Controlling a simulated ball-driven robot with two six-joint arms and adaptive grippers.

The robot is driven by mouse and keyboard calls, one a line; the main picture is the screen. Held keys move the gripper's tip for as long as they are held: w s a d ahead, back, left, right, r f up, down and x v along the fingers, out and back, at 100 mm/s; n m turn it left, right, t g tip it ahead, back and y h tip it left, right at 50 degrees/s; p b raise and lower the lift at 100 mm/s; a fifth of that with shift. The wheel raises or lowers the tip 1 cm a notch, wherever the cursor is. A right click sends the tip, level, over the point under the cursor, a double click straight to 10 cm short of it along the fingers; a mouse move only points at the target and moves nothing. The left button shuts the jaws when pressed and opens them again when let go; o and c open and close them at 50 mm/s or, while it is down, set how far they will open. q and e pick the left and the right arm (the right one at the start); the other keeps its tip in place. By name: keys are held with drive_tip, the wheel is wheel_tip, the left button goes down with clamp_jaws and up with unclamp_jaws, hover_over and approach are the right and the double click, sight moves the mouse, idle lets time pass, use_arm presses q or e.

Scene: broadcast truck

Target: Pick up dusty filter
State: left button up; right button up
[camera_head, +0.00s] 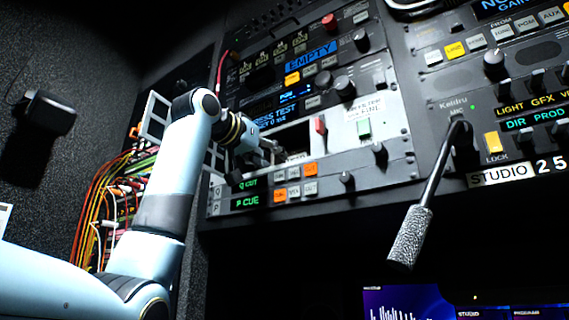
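My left arm reaches up from the lower left. My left gripper (268,158) is at the rack panel, beside a pale panel section (392,124) with a small dark opening (297,156) in it. The gripper's fingers are small, dark and partly hidden by its own wrist, so I cannot tell whether they are open or hold anything. I cannot make out a dusty filter; it may be hidden by the gripper or inside the opening. A small printed label (364,108) is on the pale section. My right gripper is not in view.
A gooseneck microphone (409,238) hangs in front of the panel at the right. Knobs and lit buttons (295,191) stick out around the gripper. Bundled cables (100,195) run behind my arm. A dark box (48,112) is on the left wall. Screens (408,303) are below.

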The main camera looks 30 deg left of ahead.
use_arm(q)
drive_tip(key=shift+w+d, duration=0.1)
drive_tip(key=shift+w, duration=0.5)
drive_tip(key=shift+s, duration=0.1)
clamp_jaws()
drive_tip(key=shift+r, duration=0.15)
